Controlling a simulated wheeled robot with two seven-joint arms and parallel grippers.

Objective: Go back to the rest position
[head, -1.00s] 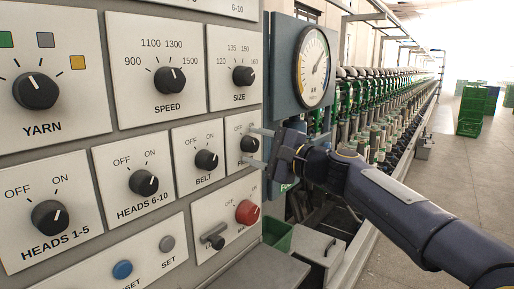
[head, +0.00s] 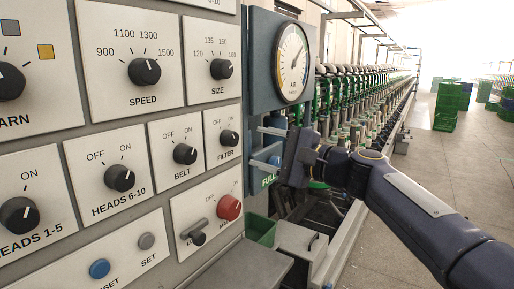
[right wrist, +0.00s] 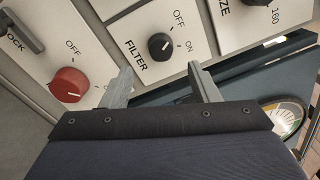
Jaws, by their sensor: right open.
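My right gripper (head: 270,147) is open and empty, just right of the control panel's edge, in front of the blue-grey gauge housing. In the right wrist view its two fingers (right wrist: 160,85) stand apart, with the FILTER knob (right wrist: 161,46) showing beyond and between them, not gripped. In the head view the FILTER knob (head: 228,138) is clear of the gripper, its pointer turned up and right toward ON. My left gripper is not in view.
The panel carries the SPEED (head: 145,71), SIZE (head: 221,69), BELT (head: 185,154) and red main (head: 229,207) knobs. A round air gauge (head: 292,62) sits above my gripper. The aisle floor (head: 425,185) at right is open, with green crates (head: 450,98) farther back.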

